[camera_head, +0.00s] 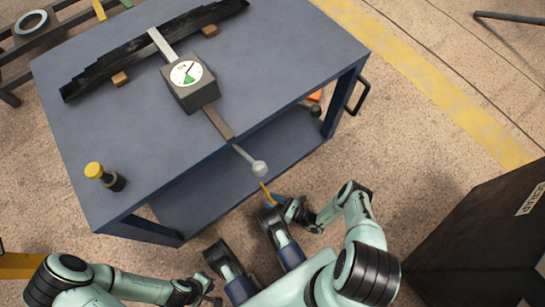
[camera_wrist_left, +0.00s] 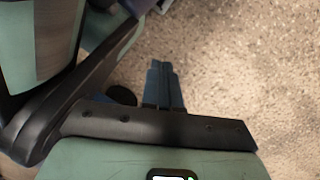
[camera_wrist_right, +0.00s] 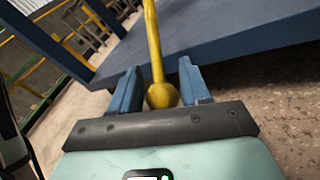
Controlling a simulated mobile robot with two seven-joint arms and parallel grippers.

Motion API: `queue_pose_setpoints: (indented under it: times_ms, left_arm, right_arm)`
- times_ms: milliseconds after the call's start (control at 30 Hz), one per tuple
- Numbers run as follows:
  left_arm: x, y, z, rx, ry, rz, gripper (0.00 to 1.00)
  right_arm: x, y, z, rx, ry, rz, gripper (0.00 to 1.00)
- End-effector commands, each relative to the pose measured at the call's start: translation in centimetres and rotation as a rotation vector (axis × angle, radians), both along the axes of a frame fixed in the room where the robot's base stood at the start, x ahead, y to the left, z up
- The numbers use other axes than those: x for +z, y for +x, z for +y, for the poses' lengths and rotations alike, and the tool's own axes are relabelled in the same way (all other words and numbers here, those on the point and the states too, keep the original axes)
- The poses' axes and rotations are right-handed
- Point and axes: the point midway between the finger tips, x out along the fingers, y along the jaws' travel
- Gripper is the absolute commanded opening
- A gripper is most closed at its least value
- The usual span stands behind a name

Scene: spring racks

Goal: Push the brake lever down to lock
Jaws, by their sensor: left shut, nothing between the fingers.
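A yellow lever with a round ball knob (camera_wrist_right: 162,95) shows in the right wrist view, its rod running up to the cart's blue edge. In the head view the yellow lever (camera_head: 265,188) sticks out below the front of the blue cart. My right gripper (camera_wrist_right: 160,88) is open, with its blue fingers on either side of the knob; a narrow gap seems to show beside it. In the head view the right gripper (camera_head: 276,202) is at the lever's lower end. My left gripper (camera_wrist_left: 164,82) is shut and empty over bare floor, away from the lever.
The blue cart (camera_head: 115,90) carries a dark leaf spring (camera_head: 100,74), a gauge box (camera_head: 190,82) with a grey ball-ended arm (camera_head: 259,168) overhanging the front, and a yellow-capped cylinder (camera_head: 104,176).

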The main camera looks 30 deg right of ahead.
Motion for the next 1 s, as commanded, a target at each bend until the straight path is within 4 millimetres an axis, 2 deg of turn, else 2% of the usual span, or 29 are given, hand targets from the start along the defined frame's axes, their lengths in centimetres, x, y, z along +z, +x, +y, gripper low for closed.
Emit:
queue_pose_setpoints:
  times_ms: [300,433,567,800,1000]
  left_arm:
    - [0.0,0.0,0.0,0.001,0.000,0.001,0.00]
    - [0.2,0.2,0.0,0.000,0.001,-0.008,0.00]
    - [0.6,1.0,-0.1,-0.002,0.003,-0.033,0.00]
    - [1.2,2.2,-0.3,-0.008,0.005,-0.072,0.00]
    - [1.4,2.5,-0.3,-0.008,0.005,-0.085,0.00]
  right_arm:
    - [0.0,-0.1,0.0,0.000,0.000,0.000,0.56]
    - [0.0,-0.9,-0.6,-0.002,-0.001,0.002,0.56]
    - [0.2,-2.9,-1.7,-0.003,-0.001,0.003,0.56]
    - [0.4,-7.7,-4.5,-0.005,0.000,0.002,0.56]
    - [0.6,-10.5,-6.1,-0.003,-0.001,0.001,0.56]
